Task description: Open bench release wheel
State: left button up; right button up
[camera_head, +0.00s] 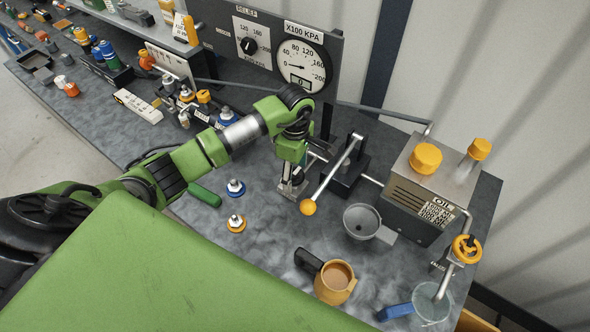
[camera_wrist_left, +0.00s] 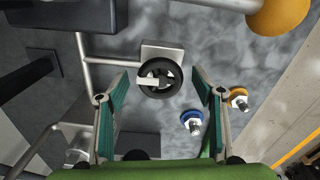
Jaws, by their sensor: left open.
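A small black wheel (camera_wrist_left: 160,78) with a pale bar across its middle sits on a grey fitting joined to metal pipes, in the left wrist view. My left gripper (camera_wrist_left: 160,88) is open, with one teal-padded finger on each side of the wheel. The fingers look apart from the wheel; the height between them is hard to tell. In the head view my left gripper (camera_head: 292,187) points down at the bench beside the pump, and it hides the black wheel. My right gripper is not in view.
The pump lever with its orange knob (camera_head: 308,207) is close to the right of my left gripper. Blue and yellow couplers (camera_head: 235,187) stand to its left. A funnel (camera_head: 361,221), a mug (camera_head: 335,283), an oil unit (camera_head: 430,190) with a yellow wheel (camera_head: 466,249) and gauges (camera_head: 302,66) surround it.

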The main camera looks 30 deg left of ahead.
pick_arm(q)
jog(key=c, duration=1.1)
